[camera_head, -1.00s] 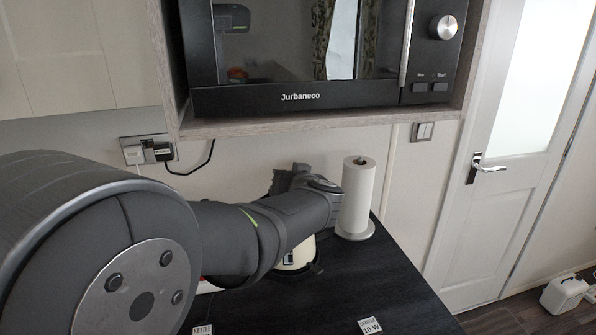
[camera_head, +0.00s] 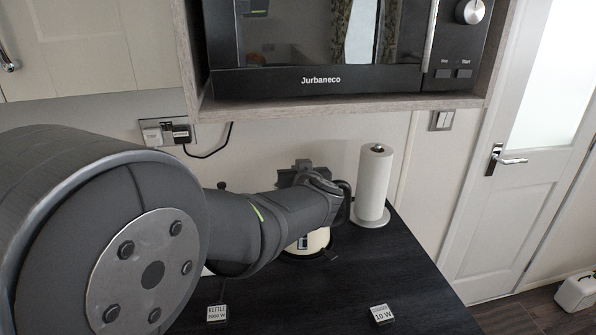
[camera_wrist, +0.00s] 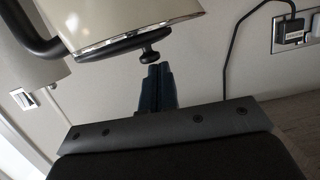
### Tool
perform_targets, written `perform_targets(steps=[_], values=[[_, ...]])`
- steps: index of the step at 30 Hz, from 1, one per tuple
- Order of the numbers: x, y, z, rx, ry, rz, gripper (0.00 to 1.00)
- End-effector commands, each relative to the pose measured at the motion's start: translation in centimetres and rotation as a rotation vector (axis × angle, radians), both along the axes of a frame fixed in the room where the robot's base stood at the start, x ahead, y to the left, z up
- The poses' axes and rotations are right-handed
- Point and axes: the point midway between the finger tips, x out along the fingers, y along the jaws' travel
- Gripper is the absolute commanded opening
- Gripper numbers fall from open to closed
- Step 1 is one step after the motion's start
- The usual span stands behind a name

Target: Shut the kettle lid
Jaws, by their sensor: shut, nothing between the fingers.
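The cream kettle (camera_head: 308,243) stands on the dark worktop, mostly hidden behind my arm in the head view. Its black handle (camera_head: 346,202) shows on the right. In the wrist view, which is upside down, the kettle's cream body (camera_wrist: 120,20) has a shiny rim. The black lid (camera_wrist: 115,47) with its round knob (camera_wrist: 150,57) lies at that rim; I cannot tell whether it is fully seated. My gripper (camera_wrist: 157,72) is shut and empty, its dark blue fingertips close to the knob with a small gap in the picture. The fingertips are hidden in the head view.
A paper towel roll (camera_head: 373,183) stands right of the kettle. A microwave (camera_head: 330,78) sits in a shelf above. Wall sockets (camera_head: 165,133) with a black cable are behind. Small labels marked kettle (camera_head: 217,313) and 10 W (camera_head: 381,314) lie at the front.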

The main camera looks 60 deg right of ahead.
Motion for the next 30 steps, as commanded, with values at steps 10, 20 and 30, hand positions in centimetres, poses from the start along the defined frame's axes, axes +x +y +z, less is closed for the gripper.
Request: perform_targets(steps=[10,20,30], values=[[0.0,0.0,0.7,-0.001,-0.001,0.000,0.00],[-1.6,1.9,4.7,-0.002,0.001,-0.003,0.00],[-5.5,6.0,6.2,-0.001,0.000,-0.002,0.00]])
